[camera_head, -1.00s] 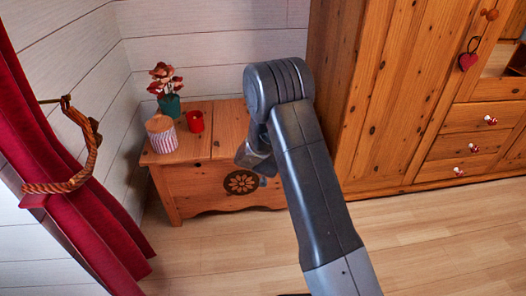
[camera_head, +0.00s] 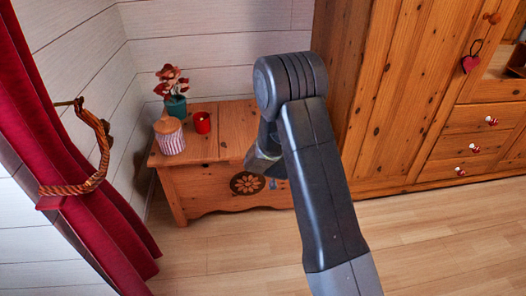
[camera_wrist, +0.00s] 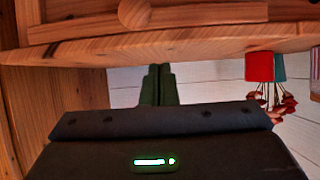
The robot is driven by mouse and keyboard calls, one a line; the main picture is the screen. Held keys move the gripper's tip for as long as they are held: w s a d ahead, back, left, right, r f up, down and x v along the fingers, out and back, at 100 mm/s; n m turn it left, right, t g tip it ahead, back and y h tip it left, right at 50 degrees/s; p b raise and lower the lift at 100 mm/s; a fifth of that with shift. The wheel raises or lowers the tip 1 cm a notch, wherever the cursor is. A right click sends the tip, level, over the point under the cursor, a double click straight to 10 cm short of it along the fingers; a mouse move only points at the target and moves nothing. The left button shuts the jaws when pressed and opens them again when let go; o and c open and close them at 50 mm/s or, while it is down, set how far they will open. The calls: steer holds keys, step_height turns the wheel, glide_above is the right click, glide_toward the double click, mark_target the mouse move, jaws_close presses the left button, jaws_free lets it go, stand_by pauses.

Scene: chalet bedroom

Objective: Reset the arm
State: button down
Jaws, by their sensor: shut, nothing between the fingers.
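My arm (camera_head: 318,170) is dark grey and rises from the bottom of the head view, bending down at its top joint. It stands in front of the wooden chest and hides part of it. My gripper is mostly hidden behind the arm in the head view. In the wrist view my gripper (camera_wrist: 158,70) shows two dark greenish fingers side by side, shut, with nothing between them. The fingers touch nothing that I can see.
The wooden chest (camera_head: 235,125) bears a striped jar (camera_head: 170,142), a red cup (camera_head: 202,123) and a teal flower pot (camera_head: 176,106). A wardrobe (camera_head: 400,90) stands at right, a red curtain (camera_head: 75,180) at left. Floor (camera_head: 230,260) in front is clear. The wrist view appears upside down.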

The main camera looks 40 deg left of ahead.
steer(key=s+d+f, duration=0.1)
steer(key=s+d, duration=0.3)
steer(key=d, duration=0.1)
steer(key=shift+f, duration=0.3)
steer(key=shift+a, duration=0.1)
steer(key=w+a, duration=0.6)
steer(key=a, duration=0.1)
steer(key=shift+a+b, duration=0.15)
steer(key=shift+b, duration=0.2)
steer(key=shift+f, duration=0.15)
